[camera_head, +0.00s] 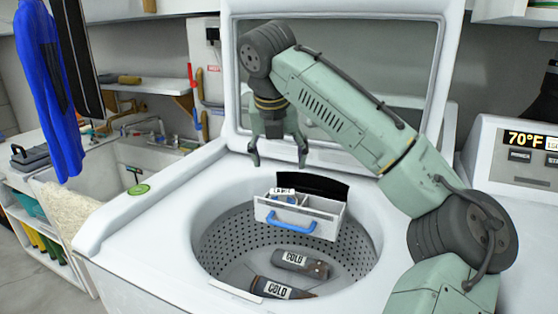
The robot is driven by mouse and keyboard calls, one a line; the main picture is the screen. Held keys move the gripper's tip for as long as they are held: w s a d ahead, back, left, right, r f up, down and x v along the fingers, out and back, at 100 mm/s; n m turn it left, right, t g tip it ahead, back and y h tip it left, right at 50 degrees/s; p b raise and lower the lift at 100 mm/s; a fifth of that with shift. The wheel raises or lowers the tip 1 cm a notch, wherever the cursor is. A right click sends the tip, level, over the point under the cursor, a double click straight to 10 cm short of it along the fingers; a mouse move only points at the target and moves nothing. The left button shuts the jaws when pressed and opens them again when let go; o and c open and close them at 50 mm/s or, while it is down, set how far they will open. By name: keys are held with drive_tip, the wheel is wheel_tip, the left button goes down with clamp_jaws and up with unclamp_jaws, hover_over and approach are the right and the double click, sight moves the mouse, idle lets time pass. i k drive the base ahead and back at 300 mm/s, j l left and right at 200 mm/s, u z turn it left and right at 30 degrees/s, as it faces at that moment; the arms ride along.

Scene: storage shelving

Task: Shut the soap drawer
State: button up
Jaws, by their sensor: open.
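The soap drawer (322,226) is a white box with a blue handle (285,222) on its front. It sticks out over the washer drum's opening from a dark slot (313,187) at the back rim, so it stands open. Something blue with a white label (284,192) lies in its left compartment. My gripper (278,161) is open and empty, pointing down above and behind the drawer, in front of the raised lid. Its two fingers are apart and seem not to touch the drawer.
The washer drum (245,243) holds two dark bottles labelled COLD (300,262). The washer's lid (420,62) is raised behind my arm. A dryer with a display (515,150) stands at the right.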

sight(316, 216)
drive_tip(key=k, duration=1)
